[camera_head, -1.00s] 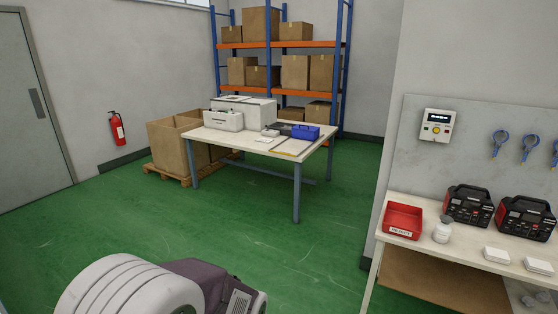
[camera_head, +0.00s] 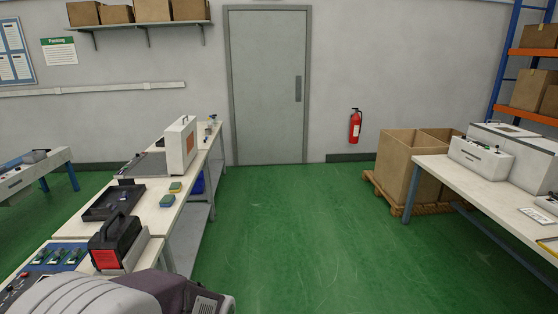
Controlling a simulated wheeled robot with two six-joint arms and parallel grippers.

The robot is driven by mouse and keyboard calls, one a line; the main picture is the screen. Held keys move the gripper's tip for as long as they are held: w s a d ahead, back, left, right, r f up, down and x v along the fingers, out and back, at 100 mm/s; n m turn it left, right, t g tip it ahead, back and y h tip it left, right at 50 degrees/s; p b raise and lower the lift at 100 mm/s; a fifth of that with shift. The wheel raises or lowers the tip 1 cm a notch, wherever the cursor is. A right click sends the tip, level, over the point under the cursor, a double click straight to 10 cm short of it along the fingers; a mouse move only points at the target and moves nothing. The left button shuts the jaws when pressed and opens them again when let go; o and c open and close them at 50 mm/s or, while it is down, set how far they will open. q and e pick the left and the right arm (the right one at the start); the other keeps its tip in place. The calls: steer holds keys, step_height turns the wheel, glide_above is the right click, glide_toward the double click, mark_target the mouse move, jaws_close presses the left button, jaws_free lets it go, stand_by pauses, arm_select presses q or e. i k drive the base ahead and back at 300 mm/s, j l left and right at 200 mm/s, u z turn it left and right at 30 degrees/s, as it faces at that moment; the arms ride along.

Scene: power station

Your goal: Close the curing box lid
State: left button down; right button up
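The curing box appears to be on the long left workbench (camera_head: 205,160). Its lid (camera_head: 181,148) is a white panel with an orange window and a handle on top, and it stands upright, open. A low grey base (camera_head: 147,165) lies to its left, partly hidden behind the lid and bench items. Neither of my grippers is in view; only a pale and purple-grey part of my own body shows at the bottom left.
A black tray (camera_head: 113,201), small yellow-and-blue blocks and a black-and-red device (camera_head: 115,243) sit on nearer left benches. Green floor is free in the middle, towards the grey door (camera_head: 268,85). A pallet with cardboard boxes (camera_head: 399,160) and a white table (camera_head: 470,200) stand right.

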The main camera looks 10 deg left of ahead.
mark_target(180, 137)
steer(key=i+j+u, duration=0.3)
steer(key=i, duration=0.85)
steer(key=i+l+u, duration=0.1)
steer(key=i+u, duration=0.15)
steer(key=i, duration=0.95)
steer(key=i+j+u, duration=0.2)
steer(key=i, duration=1.2)
steer(key=k+l, duration=0.05)
steer(key=l, duration=0.05)
